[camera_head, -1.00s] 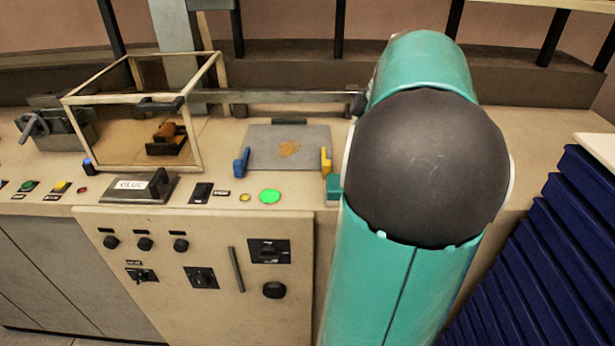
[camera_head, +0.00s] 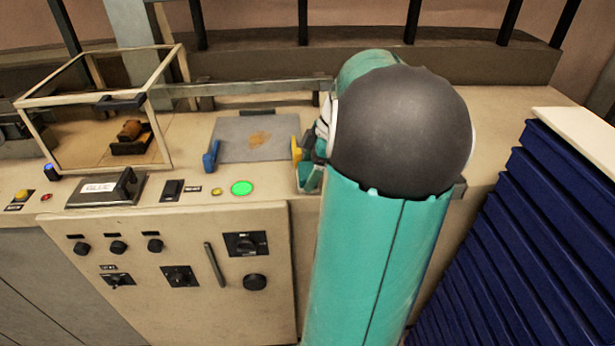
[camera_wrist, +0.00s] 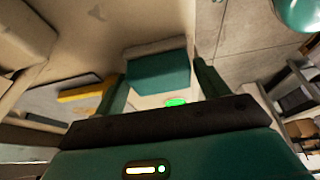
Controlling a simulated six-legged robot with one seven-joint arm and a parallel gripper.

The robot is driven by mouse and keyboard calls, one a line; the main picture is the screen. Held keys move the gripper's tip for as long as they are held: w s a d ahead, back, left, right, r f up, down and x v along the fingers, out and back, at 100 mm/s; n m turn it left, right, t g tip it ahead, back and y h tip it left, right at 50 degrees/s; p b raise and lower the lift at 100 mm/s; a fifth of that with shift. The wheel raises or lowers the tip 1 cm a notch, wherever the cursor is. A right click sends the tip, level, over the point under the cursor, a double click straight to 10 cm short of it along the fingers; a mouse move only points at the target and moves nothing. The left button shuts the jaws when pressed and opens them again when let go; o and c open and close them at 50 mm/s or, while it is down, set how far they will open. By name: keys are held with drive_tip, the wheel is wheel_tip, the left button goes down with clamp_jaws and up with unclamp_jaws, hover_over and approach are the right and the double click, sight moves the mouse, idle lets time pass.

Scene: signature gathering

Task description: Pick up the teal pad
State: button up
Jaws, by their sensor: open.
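The teal pad (camera_wrist: 158,76), a block with a grey-brown top layer, sits on the tan console in the wrist view. My gripper (camera_wrist: 161,79) is open, with one dark green finger on each side of the pad. I cannot tell whether the fingers touch it. In the head view, teal parts show beside the yellow clamp (camera_head: 296,152), partly behind my arm. I cannot clearly separate the pad from my gripper there.
Left of the arm lie a grey plate (camera_head: 235,148) with a brown stain and a blue clamp (camera_head: 211,157). A lit green button (camera_head: 242,188), a GLUE box (camera_head: 105,187) and a glass case (camera_head: 58,125) stand farther left. Dark blue stacked panels (camera_head: 535,225) stand at right.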

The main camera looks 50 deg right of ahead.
drive_tip(key=shift+x, duration=0.75)
drive_tip(key=c, duration=0.6)
drive_tip(key=shift+c, duration=0.3)
drive_tip(key=shift+r, duration=0.15)
drive_tip(key=shift+r, duration=0.2)
wheel_tip(320, 180, up, 3)
drive_tip(key=shift+s+a+r, duration=0.1)
drive_tip(key=shift+a, duration=0.05)
drive_tip(key=s+a+r, duration=0.8)
drive_tip(key=a+r, duration=0.1)
drive_tip(key=a, duration=0.2)
